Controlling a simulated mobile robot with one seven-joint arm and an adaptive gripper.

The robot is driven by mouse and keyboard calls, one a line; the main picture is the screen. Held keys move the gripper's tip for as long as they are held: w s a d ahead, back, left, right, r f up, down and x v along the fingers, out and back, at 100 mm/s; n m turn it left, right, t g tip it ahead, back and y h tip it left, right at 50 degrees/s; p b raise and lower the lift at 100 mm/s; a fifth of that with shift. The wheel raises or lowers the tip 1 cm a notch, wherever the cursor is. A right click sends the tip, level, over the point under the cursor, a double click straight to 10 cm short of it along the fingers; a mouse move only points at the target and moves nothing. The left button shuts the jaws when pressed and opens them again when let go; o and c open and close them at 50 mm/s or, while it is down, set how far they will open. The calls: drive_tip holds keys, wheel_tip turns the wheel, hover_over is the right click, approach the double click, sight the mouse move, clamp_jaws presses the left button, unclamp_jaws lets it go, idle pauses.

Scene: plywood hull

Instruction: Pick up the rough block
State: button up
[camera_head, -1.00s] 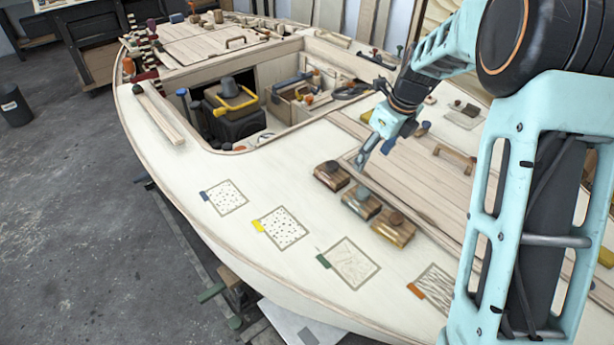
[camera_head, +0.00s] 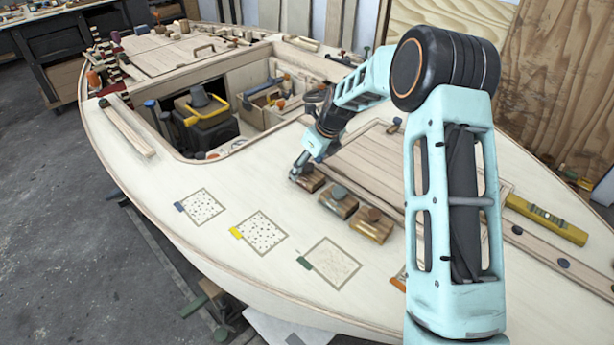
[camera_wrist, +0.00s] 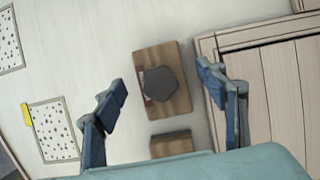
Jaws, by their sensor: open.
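Three wooden blocks with round knobs stand in a row on the pale deck. In the head view these are the left block (camera_head: 313,181), the middle block (camera_head: 338,203) and the right block (camera_head: 371,226). Which one is the rough block I cannot tell. My gripper (camera_head: 298,170) is at the left block and partly covers it. In the wrist view a block (camera_wrist: 181,104) with a dark knob (camera_wrist: 160,84) lies between the two open fingers of my gripper (camera_wrist: 162,77), with space on both sides. A second block (camera_wrist: 171,145) is partly hidden below it.
Patterned panels with blue (camera_head: 202,208), yellow (camera_head: 262,232) and green (camera_head: 333,263) tags lie in front of the blocks. A raised plank hatch (camera_head: 375,165) is close behind them. An open cockpit with a black-and-yellow item (camera_head: 205,120) lies to the left. A yellow level (camera_head: 545,220) lies at right.

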drive_tip(key=shift+w+a+f, duration=0.15)
drive_tip(key=shift+f, duration=0.3)
drive_tip(key=c, duration=1.4)
drive_tip(key=shift+r, duration=0.1)
drive_tip(key=shift+r, duration=0.55)
drive_tip(key=s+a+r, duration=0.2)
drive_tip(key=s+r, duration=0.2)
drive_tip(key=s+a+r, duration=0.1)
drive_tip(key=s+r, duration=0.2)
drive_tip(key=s, duration=0.1)
drive_tip(key=s+a+r, duration=0.2)
drive_tip(key=s+r, duration=0.2)
drive_tip(key=shift+s+a+r+b, duration=0.3)
drive_tip(key=shift+s+a+r, duration=0.05)
drive_tip(key=shift+s, duration=0.05)
